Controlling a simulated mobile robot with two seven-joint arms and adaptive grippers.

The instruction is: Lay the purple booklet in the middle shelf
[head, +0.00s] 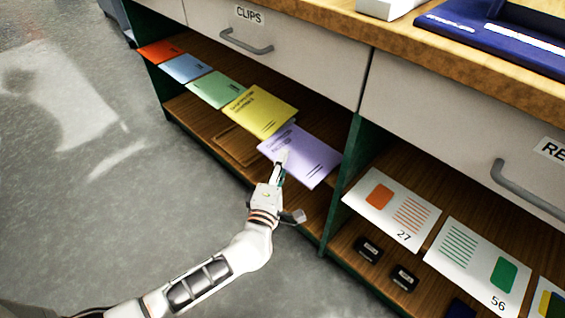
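The purple booklet (307,157) is at the right end of a row of booklets, in the open shelf bay under the drawers. It lies face up, with its near edge toward the aisle. My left gripper (281,163) is at this near edge. One finger shows on top of the cover and the other is mostly hidden under it; the gripper looks shut on the booklet. Whether the booklet rests fully on the shelf board cannot be told. My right gripper is not in view.
Yellow (259,110), green (216,89), blue (186,68) and orange (161,51) booklets lie to the left. A green divider (340,185) stands close on the right, with cards (392,208) and small black boxes (367,250) beyond it. The lower board (200,117) is below.

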